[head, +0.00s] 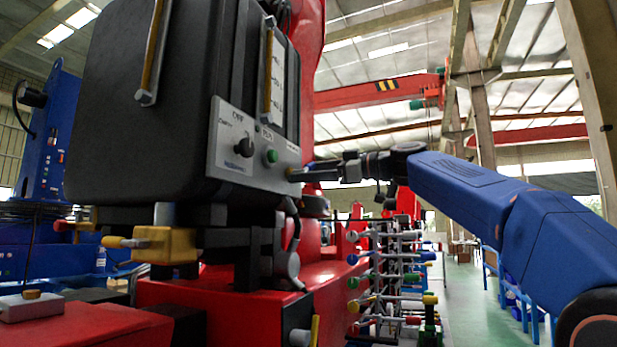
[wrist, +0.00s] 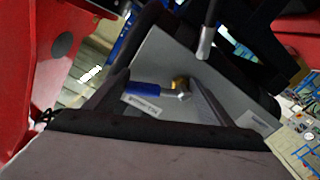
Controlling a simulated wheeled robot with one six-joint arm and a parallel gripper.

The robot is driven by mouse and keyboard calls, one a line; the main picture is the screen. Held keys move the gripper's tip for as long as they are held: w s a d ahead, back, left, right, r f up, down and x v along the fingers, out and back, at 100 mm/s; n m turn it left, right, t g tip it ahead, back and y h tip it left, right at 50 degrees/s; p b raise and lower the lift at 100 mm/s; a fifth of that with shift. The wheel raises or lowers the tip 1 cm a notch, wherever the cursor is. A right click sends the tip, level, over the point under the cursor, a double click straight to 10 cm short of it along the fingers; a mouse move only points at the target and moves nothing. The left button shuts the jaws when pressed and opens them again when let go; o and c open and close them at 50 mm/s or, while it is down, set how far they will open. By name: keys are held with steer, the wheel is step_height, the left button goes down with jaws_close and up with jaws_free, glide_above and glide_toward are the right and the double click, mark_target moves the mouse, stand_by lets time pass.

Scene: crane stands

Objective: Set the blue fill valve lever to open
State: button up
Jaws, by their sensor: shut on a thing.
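The blue fill valve lever (wrist: 145,88) shows in the wrist view, with a brass-coloured pivot (wrist: 180,85) at its right end. It lies nearly flat across a grey plate (wrist: 165,55), pointing left in that picture. My gripper (wrist: 160,93) is shut on the lever, with dark fingers on either side of it. In the head view my gripper (head: 312,172) reaches in from the right to the right end of the grey control panel (head: 222,165). The lever is small and partly hidden by the fingers there.
The panel carries a black knob (head: 244,147) and a green button (head: 271,156), left of my gripper. A large black tank (head: 150,110) stands behind it. Below is a rack of coloured-handled valves (head: 390,280). The green floor (head: 465,290) at right is open.

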steer(key=n, duration=0.2)
steer(key=r+n, duration=0.1)
steer(key=shift+s+a+n, duration=0.1)
steer(key=shift+s+n, duration=0.15)
steer(key=shift+n, duration=0.15)
steer(key=n, duration=0.2)
steer(key=shift+s+a+r+n, duration=0.1)
steer(key=shift+s+r+n, duration=0.15)
steer(key=shift+r+n, duration=0.15)
steer(key=n, duration=0.2)
steer(key=s+n, duration=0.1)
steer(key=shift+a+r, duration=0.15)
steer(key=shift+r, duration=0.15)
steer(key=shift+s+a+r+n, duration=0.1)
steer(key=shift+s+n, duration=0.1)
steer(key=shift+n, duration=0.6)
steer(key=shift+s+a+r+n, duration=0.1)
steer(key=shift+s+n, duration=0.05)
steer(key=shift+n, duration=0.65)
steer(key=o, duration=1.5)
steer(key=shift+o, duration=0.2)
steer(key=shift+s+d, duration=0.1)
steer(key=shift+d, duration=0.05)
steer(key=v, duration=1.7)
